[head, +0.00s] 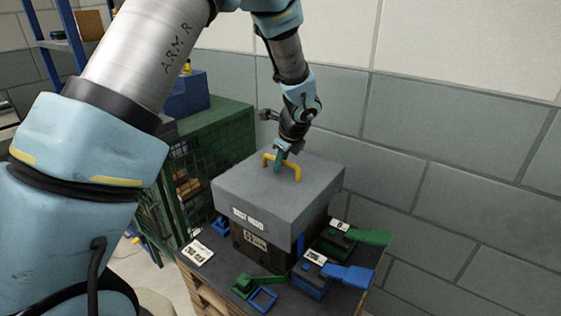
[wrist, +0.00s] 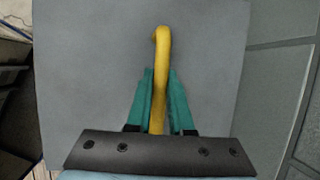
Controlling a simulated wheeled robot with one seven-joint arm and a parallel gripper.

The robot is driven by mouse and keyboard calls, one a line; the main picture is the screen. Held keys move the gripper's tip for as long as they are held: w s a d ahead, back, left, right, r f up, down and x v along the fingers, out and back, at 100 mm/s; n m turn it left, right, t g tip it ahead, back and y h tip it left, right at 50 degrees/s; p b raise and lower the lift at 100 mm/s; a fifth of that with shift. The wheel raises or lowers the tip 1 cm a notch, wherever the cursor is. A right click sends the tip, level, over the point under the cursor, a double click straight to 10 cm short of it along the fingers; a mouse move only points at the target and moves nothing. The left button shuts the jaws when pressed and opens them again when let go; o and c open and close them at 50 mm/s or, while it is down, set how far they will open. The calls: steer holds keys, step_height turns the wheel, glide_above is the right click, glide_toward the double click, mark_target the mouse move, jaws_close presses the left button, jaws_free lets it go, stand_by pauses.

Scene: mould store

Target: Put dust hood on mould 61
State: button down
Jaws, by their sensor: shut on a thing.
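The dust hood (head: 265,198) is a grey box with a yellow handle (head: 270,161) on top and a "DUST HOOD" label on its front. It sits over the upper part of the dark mould (head: 258,248), whose lower front with a "61" plate shows below the hood's edge. I cannot tell whether the hood rests on the mould or hangs just above its seat. My gripper (head: 281,160) is shut on the yellow handle from above. In the wrist view the teal fingers (wrist: 160,100) stand on either side of the handle, above the grey hood top (wrist: 90,70).
A dark-topped stand (head: 208,262) bears the mould. Around it lie blue clamp (head: 350,275) and green clamp (head: 372,237) pieces, tags and a blue square frame (head: 263,299). A green mesh cabinet (head: 200,165) stands behind left. A block wall (head: 450,150) is close on the right.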

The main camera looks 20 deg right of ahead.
stand_by(0.4)
steer(key=c, duration=0.7)
jaws_free()
steer(key=shift+f, duration=0.1)
steer(key=o, duration=0.7)
steer(key=shift+r, duration=0.25)
steer(key=shift+r+p, duration=3.9)
steer(key=shift+r, duration=0.45)
